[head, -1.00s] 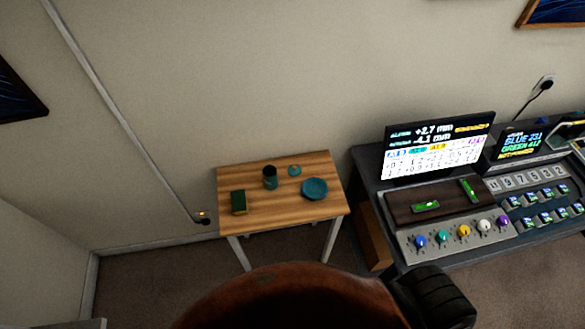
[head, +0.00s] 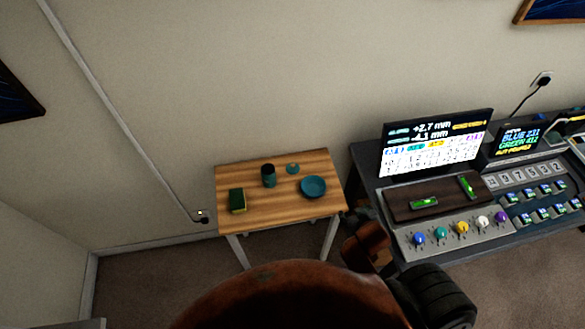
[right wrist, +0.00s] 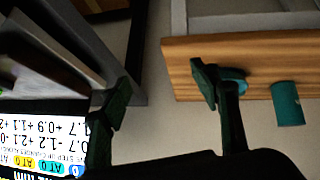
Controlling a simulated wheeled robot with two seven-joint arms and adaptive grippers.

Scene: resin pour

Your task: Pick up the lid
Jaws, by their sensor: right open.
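That view is upside down; the cup (right wrist: 287,103) shows at right, and a teal piece behind one finger may be plate or lid. My left gripper is not in view.
A green block (head: 237,201) lies at the table's left. The wooden table top (head: 265,217) is bare along its front. A dark desk with a screen (head: 437,142), knobs and a brown panel stands to the right, with a gap between.

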